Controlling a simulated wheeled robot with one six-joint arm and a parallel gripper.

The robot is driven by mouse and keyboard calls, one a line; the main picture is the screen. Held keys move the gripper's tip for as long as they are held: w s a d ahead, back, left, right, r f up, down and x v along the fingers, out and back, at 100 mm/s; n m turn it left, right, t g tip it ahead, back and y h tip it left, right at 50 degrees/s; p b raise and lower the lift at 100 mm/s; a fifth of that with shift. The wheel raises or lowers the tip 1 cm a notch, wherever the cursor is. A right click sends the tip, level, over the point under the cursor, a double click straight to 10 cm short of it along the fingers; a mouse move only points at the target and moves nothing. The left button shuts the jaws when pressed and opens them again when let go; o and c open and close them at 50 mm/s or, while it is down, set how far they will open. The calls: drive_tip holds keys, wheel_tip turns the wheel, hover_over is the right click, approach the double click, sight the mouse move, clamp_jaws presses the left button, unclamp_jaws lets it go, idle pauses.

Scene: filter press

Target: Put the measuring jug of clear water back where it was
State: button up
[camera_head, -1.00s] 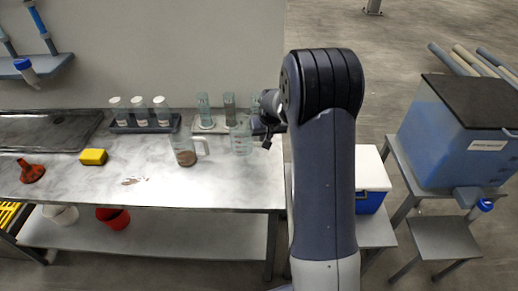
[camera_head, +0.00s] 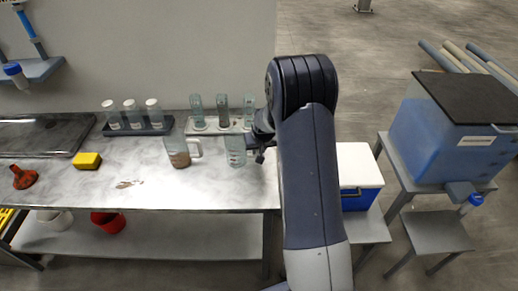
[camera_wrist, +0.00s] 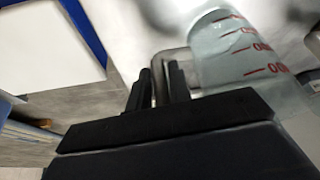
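The measuring jug of clear water (camera_head: 236,152) is upright at the right end of the marble bench, low at the bench top; I cannot tell whether its base touches. In the wrist view the clear jug (camera_wrist: 240,55) shows red graduation marks, with its handle toward my fingers. My gripper (camera_wrist: 160,78) has its two dark fingers close together with the jug's handle between them, and it appears shut on it. In the head view my gripper (camera_head: 256,150) is at the jug's right side, partly hidden by my wrist.
A jug with brown contents (camera_head: 178,155) stands to the left. Behind is a rack (camera_head: 215,128) with several glass cylinders, and a rack of white-capped bottles (camera_head: 132,118). A yellow sponge (camera_head: 87,160) and red funnel (camera_head: 24,176) lie farther left. The bench front is clear.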

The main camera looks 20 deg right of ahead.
drive_tip(key=o, duration=0.3)
drive_tip(key=shift+o, duration=0.2)
drive_tip(key=shift+r, duration=0.15)
drive_tip(key=b+v, duration=0.1)
drive_tip(key=v, duration=1.1)
drive_tip(key=shift+b, duration=0.3)
drive_tip(key=p+x, duration=0.2)
drive_tip(key=x, duration=0.9)
drive_tip(key=shift+b+x, duration=0.3)
drive_tip(key=shift+x, duration=0.5)
drive_tip(key=shift+s+r, duration=0.15)
drive_tip(key=shift+r, duration=0.1)
